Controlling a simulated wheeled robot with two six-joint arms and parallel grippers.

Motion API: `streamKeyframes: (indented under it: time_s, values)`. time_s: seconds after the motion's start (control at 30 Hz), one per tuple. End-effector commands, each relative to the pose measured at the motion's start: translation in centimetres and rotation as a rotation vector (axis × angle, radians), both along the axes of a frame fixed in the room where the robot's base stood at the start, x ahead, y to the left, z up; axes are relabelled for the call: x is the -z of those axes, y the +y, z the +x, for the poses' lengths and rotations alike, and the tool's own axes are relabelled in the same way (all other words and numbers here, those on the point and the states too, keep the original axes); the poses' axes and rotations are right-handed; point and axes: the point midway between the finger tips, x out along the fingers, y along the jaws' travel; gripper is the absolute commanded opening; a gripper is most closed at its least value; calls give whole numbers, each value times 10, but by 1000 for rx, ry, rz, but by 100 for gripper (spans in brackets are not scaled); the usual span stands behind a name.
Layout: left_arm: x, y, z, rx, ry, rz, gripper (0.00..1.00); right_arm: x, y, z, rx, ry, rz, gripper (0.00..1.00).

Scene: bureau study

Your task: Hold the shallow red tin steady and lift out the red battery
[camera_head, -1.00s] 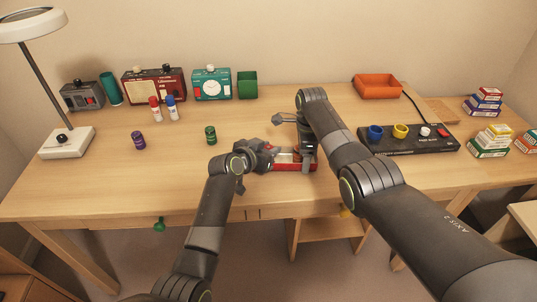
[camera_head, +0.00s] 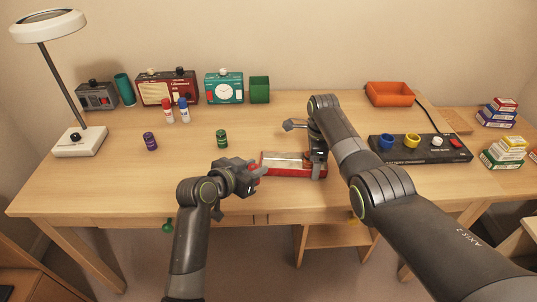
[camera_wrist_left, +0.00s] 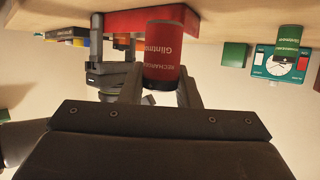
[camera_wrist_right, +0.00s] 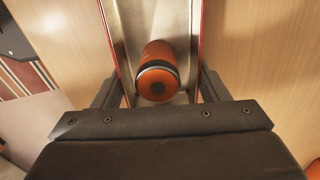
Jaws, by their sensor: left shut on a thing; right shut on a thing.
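The shallow red tin (camera_head: 296,172) lies on the desk near its front edge, with a bare metal inside. My right gripper (camera_head: 317,170) is shut on the tin's right end, one finger along each long wall in the right wrist view (camera_wrist_right: 160,85). An orange battery (camera_wrist_right: 158,72) lies inside the tin between those fingers. My left gripper (camera_head: 256,175) is shut on the red battery (camera_wrist_left: 165,50), clear of the tin, just left of it. The battery's lettering shows in the left wrist view; the fingers hide most of it in the head view.
A green battery (camera_head: 221,138) and a purple battery (camera_head: 150,141) stand on the desk to the left. A black charger strip (camera_head: 420,148) with coloured cups lies at right. An orange tray (camera_head: 389,94) stands at the back.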

Motion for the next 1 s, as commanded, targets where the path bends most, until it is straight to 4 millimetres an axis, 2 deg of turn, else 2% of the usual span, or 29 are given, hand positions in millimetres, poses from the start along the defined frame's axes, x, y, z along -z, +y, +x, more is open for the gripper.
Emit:
streamKeyframes:
  time_s: [0.1,0.3,0.5,0.77,0.8,0.93,1.0]
  values:
    - [0,16,-22,-2,0,1,4,0,0,0,0,0,0,44]
    - [0,32,-45,-1,-2,1,4,0,0,0,0,0,0,44]
    - [-1,38,-54,1,-1,-1,4,0,0,0,0,0,0,44]
    - [-1,38,-55,1,-2,-1,4,0,0,0,0,0,0,44]
    - [-1,38,-55,1,-2,-1,4,0,0,0,0,0,0,73]
    - [-1,38,-54,0,-2,0,4,0,0,0,0,0,0,90]
    - [-1,38,-54,0,-2,0,4,0,0,0,0,0,0,93]
